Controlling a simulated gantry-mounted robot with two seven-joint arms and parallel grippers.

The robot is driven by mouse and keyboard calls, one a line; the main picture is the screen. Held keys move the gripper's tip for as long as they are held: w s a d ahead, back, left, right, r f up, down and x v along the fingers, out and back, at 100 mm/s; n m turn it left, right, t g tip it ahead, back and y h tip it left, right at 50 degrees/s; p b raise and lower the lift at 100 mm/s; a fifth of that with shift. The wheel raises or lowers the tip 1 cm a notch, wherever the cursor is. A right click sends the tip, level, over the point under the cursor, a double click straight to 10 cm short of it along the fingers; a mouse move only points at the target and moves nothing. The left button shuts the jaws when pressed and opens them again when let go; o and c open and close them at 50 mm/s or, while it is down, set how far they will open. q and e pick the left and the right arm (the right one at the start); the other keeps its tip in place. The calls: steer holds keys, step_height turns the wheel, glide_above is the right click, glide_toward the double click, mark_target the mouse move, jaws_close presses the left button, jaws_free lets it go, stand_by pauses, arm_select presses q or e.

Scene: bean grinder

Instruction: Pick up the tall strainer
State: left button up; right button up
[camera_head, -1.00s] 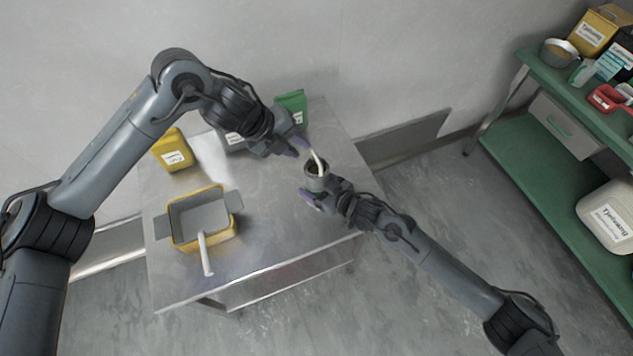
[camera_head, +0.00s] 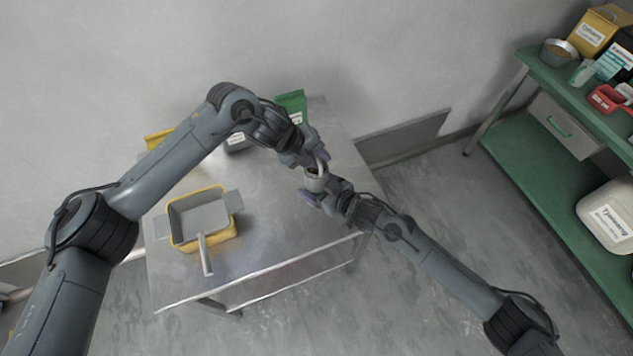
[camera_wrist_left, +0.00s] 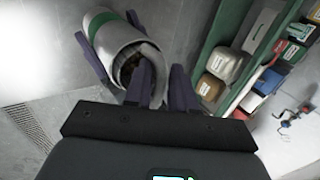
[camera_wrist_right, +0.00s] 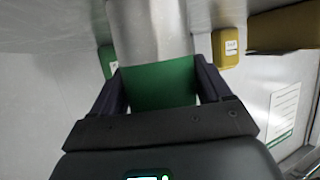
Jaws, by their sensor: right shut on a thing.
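A tall grey cylinder with a green band, apparently the tall strainer (camera_head: 314,182), is held above the table's right side; it also shows in the left wrist view (camera_wrist_left: 113,34). My right gripper (camera_head: 319,194) is shut around its side, and the green band fills the gap between the fingers in the right wrist view (camera_wrist_right: 160,84). A pale curved handle rises at its open, dark-looking end. My left gripper (camera_wrist_left: 162,72) is at this handle, fingers a narrow gap apart with the handle near their tips. Whether they grip it is not clear.
A yellow box with a grey insert and pale handle (camera_head: 205,255) stands on the metal table (camera_head: 270,255). A green package (camera_head: 291,102) and a partly hidden yellow container (camera_head: 158,138) are at the back. A green shelf (camera_head: 545,150) stands apart at right.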

arm_select(q)
steer(key=shift+w+d+f, duration=0.15)
steer(key=shift+d+f, duration=0.15)
steer(key=shift+f, duration=0.2)
steer(key=shift+c, duration=0.3)
jaws_close()
steer(key=shift+r, duration=0.1)
stand_by(0.7)
